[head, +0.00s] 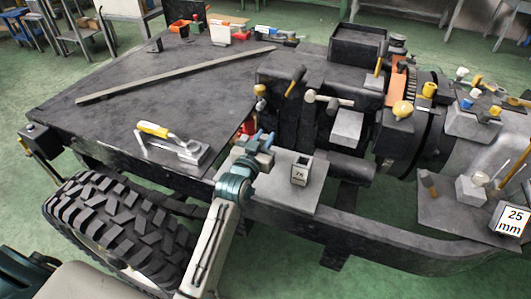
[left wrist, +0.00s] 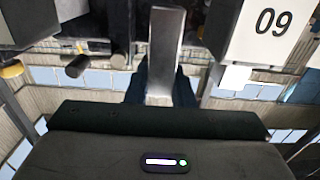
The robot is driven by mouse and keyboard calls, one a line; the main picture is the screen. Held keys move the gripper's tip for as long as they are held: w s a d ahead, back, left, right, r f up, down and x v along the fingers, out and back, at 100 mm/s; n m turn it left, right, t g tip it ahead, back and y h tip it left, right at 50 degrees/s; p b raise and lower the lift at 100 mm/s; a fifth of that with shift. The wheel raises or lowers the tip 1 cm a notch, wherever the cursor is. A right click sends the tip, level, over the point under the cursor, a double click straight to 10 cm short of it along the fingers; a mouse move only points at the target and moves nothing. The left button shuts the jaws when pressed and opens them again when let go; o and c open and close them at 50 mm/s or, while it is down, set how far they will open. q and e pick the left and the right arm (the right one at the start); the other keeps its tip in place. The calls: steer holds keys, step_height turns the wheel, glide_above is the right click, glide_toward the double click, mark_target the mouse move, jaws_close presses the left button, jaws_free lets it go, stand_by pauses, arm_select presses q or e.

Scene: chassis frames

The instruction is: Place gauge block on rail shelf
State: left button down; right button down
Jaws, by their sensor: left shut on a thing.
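My left gripper (head: 264,140) is at the near edge of the machinery, above the back left of a light grey shelf plate (head: 270,188) on the frame rail. In the left wrist view, its dark blue fingers are shut on a plain metal bar (left wrist: 165,52), which looks like the gauge block. I cannot make out the held bar in the head view. My right gripper is not in view.
A second grey plate (head: 440,222) at the right carries a "25 mm" sign (head: 511,221) and a small block. A yellow-handled tool (head: 158,131) lies on the dark deck (head: 95,125). A white labelled block (left wrist: 268,32) is close by in the wrist view. A tyre (head: 110,228) stands below left.

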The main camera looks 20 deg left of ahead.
arm_select(q)
steer(key=shift+f, duration=2.1)
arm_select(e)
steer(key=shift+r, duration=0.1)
arm_select(q)
steer(key=shift+f, duration=0.2)
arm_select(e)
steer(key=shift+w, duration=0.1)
arm_select(q)
steer(key=shift+f, duration=0.15)
steer(key=shift+s+f+b, duration=0.1)
steer(key=shift+f+b, duration=0.15)
steer(key=shift+b, duration=0.05)
steer(key=c, duration=1.6)
jaws_free()
steer(key=shift+o, duration=0.3)
steer(key=shift+f, duration=0.1)
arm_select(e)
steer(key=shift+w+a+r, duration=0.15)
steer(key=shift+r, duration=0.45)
arm_select(q)
steer(key=shift+s, duration=0.1)
